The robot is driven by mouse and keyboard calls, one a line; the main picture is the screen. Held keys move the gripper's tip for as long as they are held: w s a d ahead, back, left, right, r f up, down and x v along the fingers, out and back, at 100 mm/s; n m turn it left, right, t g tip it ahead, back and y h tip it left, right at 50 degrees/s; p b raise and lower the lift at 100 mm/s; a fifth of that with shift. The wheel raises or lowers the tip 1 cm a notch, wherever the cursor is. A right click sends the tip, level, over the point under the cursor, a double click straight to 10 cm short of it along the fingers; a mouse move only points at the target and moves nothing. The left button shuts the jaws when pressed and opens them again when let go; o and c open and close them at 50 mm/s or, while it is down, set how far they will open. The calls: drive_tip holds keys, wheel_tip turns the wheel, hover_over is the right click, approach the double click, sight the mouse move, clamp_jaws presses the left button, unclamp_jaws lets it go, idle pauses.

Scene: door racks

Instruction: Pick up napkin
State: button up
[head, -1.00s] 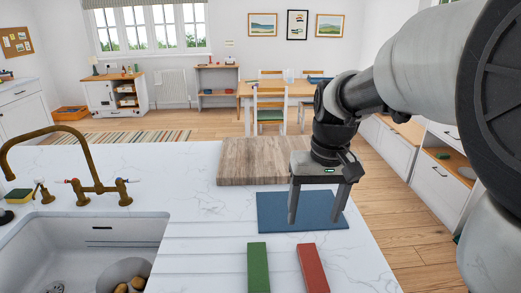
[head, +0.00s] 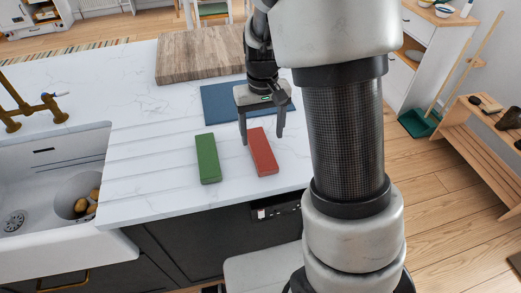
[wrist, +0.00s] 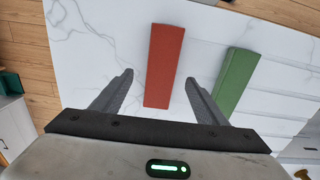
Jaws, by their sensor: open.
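A red bar-shaped piece (head: 264,158) lies on the white marble counter, and a similar green piece (head: 208,158) lies to its left. A flat blue rectangle (head: 217,106) lies behind them. I cannot tell for certain which of these is the napkin. My gripper (head: 262,138) is open and empty, pointing down over the far end of the red piece. In the wrist view the red piece (wrist: 164,65) shows between the two fingers, and the green piece (wrist: 236,80) lies outside them to the right. The arm hides part of the blue rectangle.
A wooden board (head: 195,55) lies at the back of the counter. A white sink (head: 50,190) with a brass tap (head: 30,105) is at the left. The counter's front edge runs close before the coloured pieces. A wooden bench (head: 480,150) stands at the right.

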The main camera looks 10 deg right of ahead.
sight(261, 148)
wheel_tip(261, 148, down, 5)
drive_tip(key=shift+w+a+f, duration=0.1)
drive_tip(key=shift+a+f, duration=0.05)
drive_tip(key=c, duration=1.1)
